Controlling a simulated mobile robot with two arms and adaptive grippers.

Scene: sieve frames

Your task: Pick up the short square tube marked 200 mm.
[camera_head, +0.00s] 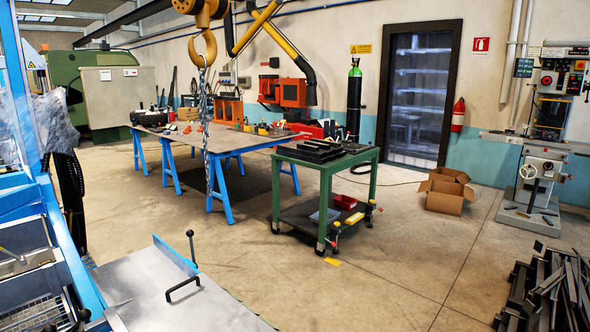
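Several short dark bars or tubes (306,154) lie side by side on top of the green-framed cart (352,161), in the middle of the room. They are too small here to read any 200 mm mark, so I cannot tell which one is the named tube. A heap of longer dark metal lengths (560,290) lies on the floor at the lower right, cut off by the picture edge. Neither of my grippers is in view.
A blue-legged worktable (250,144) stands behind the cart. A crane hook (202,50) with a chain hangs before it. An open cardboard box (446,192) sits right of the cart. A grey metal surface (150,290) with handles fills the lower left. Floor between cart and heap is clear.

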